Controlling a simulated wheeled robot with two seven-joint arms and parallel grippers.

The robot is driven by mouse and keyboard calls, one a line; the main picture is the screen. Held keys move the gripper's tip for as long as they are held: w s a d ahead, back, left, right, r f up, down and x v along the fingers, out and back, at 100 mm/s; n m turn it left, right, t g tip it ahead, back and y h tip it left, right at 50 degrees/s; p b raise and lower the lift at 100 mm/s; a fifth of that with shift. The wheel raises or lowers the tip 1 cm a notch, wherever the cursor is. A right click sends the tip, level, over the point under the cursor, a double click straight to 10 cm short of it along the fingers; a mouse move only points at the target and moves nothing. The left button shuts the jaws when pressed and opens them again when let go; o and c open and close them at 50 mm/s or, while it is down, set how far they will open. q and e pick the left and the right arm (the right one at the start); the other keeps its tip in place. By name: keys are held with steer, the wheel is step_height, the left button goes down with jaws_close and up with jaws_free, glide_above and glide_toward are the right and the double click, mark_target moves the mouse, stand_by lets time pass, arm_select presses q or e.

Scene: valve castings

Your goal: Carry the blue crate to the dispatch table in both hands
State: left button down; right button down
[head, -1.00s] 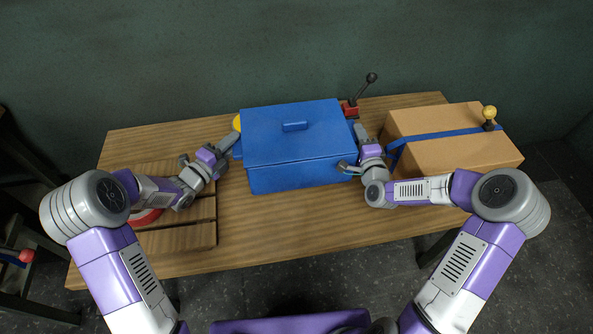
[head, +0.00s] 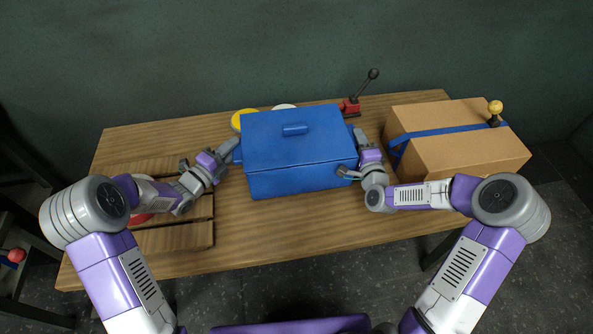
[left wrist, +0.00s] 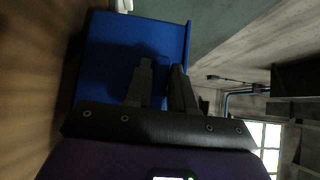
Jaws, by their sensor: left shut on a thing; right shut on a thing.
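The blue crate (head: 300,178), with a lid and a raised handle on top, is level above the middle of the wooden table (head: 300,225). My left gripper (head: 233,148) is shut on the crate's left side and my right gripper (head: 358,137) is shut on its right side. The exact grip of the right fingers is partly hidden. I cannot tell whether any table in view is the dispatch table.
A cardboard box (head: 460,150) with a blue strap and a yellow-knobbed piece stands right of the crate. A red lever device (head: 350,107), a yellow disc (head: 240,120) and a white disc (head: 285,106) are behind it. A slatted wooden pallet (head: 185,237) with a red ring lies left.

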arm_select(q)
steer(key=shift+f+b, duration=0.5)
steer(key=shift+f, duration=0.05)
arm_select(e)
steer(key=shift+f, duration=0.55)
arm_select(q)
steer(key=c, duration=1)
jaws_free()
arm_select(e)
steer(key=c, duration=1)
jaws_free()
arm_select(q)
steer(key=shift+o, duration=0.2)
arm_select(e)
steer(key=shift+o, duration=0.2)
arm_select(q)
steer(key=shift+s+a, duration=0.1)
steer(key=v, duration=0.7)
steer(key=shift+s+a, duration=0.25)
arm_select(e)
steer(key=shift+r, duration=0.25)
arm_select(q)
steer(key=shift+f, duration=0.1)
steer(key=shift+a, duration=0.1)
arm_select(e)
steer(key=o, duration=0.9)
steer(key=shift+f, duration=0.1)
steer(key=shift+c, duration=0.2)
